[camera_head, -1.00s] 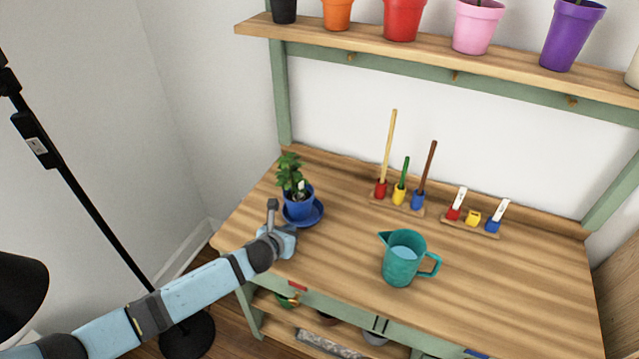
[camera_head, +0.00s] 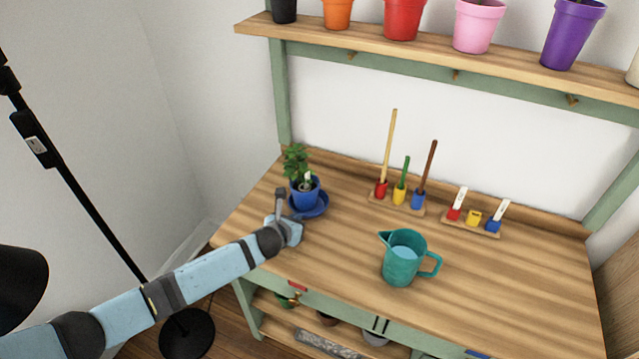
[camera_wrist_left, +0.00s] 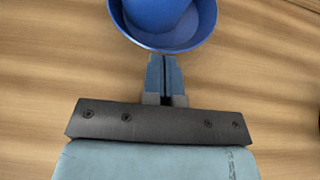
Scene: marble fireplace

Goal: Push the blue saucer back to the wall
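The blue saucer (camera_head: 322,205) lies on the wooden bench top at its left side, with a blue pot (camera_head: 304,193) holding a green plant standing on it. In the left wrist view the saucer's near rim (camera_wrist_left: 160,45) shows at the top, with the pot's wall inside it. My left gripper (camera_wrist_left: 163,62) is shut and empty, its fingertips at the saucer's near rim and seemingly touching it. In the head view my left gripper (camera_head: 283,212) is at the saucer's near left side. My right gripper is not in view.
A teal watering jug (camera_head: 402,262) stands to the right near the front. Racks of small tools (camera_head: 398,200) and (camera_head: 472,225) stand along the back wall edge. The bench is bare between the saucer and the back board (camera_head: 330,162).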

